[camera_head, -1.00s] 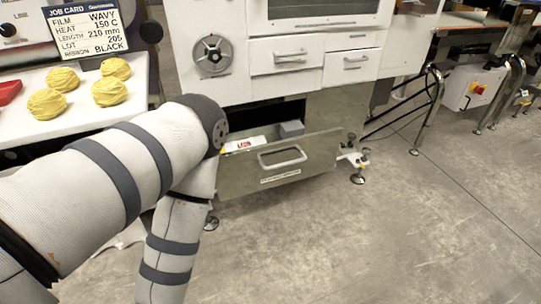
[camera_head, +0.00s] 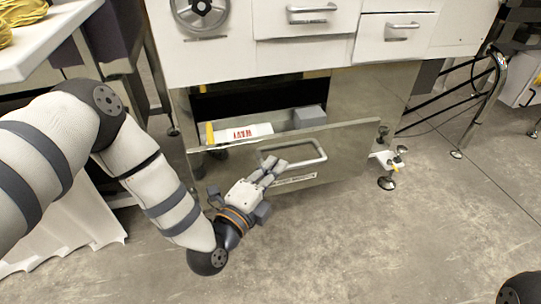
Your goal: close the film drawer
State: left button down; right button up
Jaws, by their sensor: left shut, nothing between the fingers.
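The film drawer (camera_head: 355,150) is the low metal drawer under the white machine, and it stands pulled out. Its open top shows a white pack with red lettering (camera_head: 242,133), a grey block (camera_head: 309,116) and a small yellow piece. A loop handle (camera_head: 323,151) is on its front, with a label strip below. My left gripper (camera_head: 275,170) is shut and empty, its fingertips in front of the drawer front at the handle's left part. Whether they touch it I cannot tell. My right gripper is out of view.
White upper drawers (camera_head: 306,18) with bar handles sit above, shut. A levelling foot (camera_head: 387,182) stands right of the drawer. A white table (camera_head: 45,45) with yellow bundles is at upper left. The concrete floor in front is clear.

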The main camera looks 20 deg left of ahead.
aim_at(282, 141)
pick_arm(q)
jog(key=w, duration=0.1)
jog(key=w+a, duration=0.1)
jog(key=w, duration=0.1)
jog(key=w+a, duration=0.1)
jog(key=shift+w+b, duration=0.2)
jog(key=shift+b, duration=0.15)
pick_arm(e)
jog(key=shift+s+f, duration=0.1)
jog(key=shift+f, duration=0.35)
